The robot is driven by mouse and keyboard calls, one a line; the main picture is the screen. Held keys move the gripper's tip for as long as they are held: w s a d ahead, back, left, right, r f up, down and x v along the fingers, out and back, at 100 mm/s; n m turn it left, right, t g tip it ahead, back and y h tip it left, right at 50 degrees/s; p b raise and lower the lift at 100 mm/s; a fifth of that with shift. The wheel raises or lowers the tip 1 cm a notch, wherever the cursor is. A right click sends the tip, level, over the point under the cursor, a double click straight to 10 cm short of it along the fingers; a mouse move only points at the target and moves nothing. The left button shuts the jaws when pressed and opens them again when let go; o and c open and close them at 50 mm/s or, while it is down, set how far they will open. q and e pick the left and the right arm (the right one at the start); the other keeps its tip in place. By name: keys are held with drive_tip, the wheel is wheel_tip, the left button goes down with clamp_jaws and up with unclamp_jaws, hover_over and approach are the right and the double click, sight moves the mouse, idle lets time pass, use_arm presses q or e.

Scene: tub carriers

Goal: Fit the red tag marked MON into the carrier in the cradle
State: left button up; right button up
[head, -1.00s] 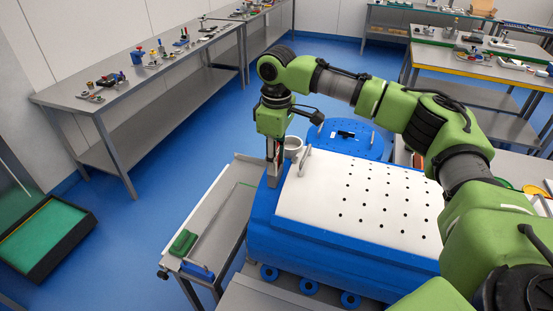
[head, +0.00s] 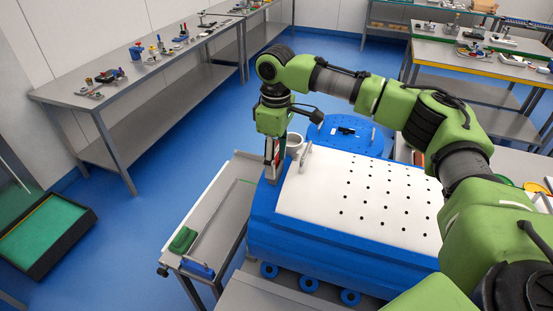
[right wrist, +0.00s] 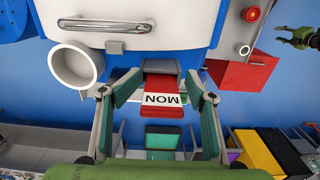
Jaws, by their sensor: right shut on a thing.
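My right gripper (head: 272,172) is shut on the red tag at the left end of a long blue body with a white perforated top, which looks like the carrier (head: 262,222). In the right wrist view the red tag (right wrist: 162,82) sits between the two fingertips (right wrist: 157,95), with MON on its white band reading upside down.
A white round cup (head: 295,141) and a metal handle (head: 305,157) stand close to the right gripper. A narrow grey side table (head: 212,215) at left bears a green block (head: 183,239) and a blue block (head: 198,269). A red box (right wrist: 240,70) lies right in the wrist view.

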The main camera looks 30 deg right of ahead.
wheel_tip(320, 180, up, 12)
drive_tip(key=b, duration=0.4)
drive_tip(key=shift+a+r, duration=0.1)
drive_tip(key=shift+r, duration=0.45)
drive_tip(key=shift+f, duration=0.15)
